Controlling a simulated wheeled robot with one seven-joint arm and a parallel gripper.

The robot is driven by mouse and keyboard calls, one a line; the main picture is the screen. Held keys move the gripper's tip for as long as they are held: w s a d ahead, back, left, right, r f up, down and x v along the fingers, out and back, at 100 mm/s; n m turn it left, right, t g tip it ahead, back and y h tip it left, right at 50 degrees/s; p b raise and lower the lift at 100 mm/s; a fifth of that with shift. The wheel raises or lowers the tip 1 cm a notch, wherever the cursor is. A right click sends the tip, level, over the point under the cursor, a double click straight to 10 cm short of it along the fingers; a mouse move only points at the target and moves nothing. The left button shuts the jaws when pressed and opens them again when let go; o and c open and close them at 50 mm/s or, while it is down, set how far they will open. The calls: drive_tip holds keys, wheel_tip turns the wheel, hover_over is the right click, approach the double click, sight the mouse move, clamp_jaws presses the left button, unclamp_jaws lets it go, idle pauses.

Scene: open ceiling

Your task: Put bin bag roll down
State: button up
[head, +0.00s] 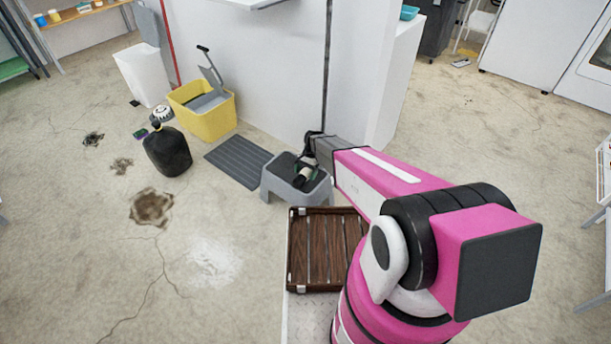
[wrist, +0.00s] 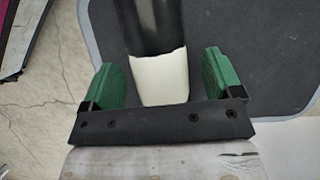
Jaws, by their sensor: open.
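The bin bag roll, black with a white band (wrist: 162,78), lies over the dark top of a grey step stool (head: 272,184). In the head view only a small part of the roll (head: 303,177) shows beside my gripper (head: 305,167). In the wrist view my gripper (wrist: 170,82) is open, with its green fingers on either side of the white part. A gap shows between the roll and each finger. The roll's far end runs out of the top of the wrist view. The stool's dark top (wrist: 250,50) lies behind the roll.
A brown slatted wooden tray (head: 291,250) is in front of the stool. A white wall (head: 285,75) rises behind. The floor at left is mostly clear.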

drive_tip(key=shift+x, duration=0.75)
drive_tip(key=c, duration=1.2)
drive_tip(key=shift+c, duration=0.2)
drive_tip(key=shift+r, duration=0.55)
drive_tip(key=r, duration=0.2)
drive_tip(key=s+r, duration=0.1)
drive_tip(key=r, duration=0.1)
drive_tip(key=shift+a, duration=0.3)
drive_tip(key=s+a+r, duration=0.6)
drive_tip(key=s+a, duration=0.1)
drive_tip(key=shift+a, duration=0.35)
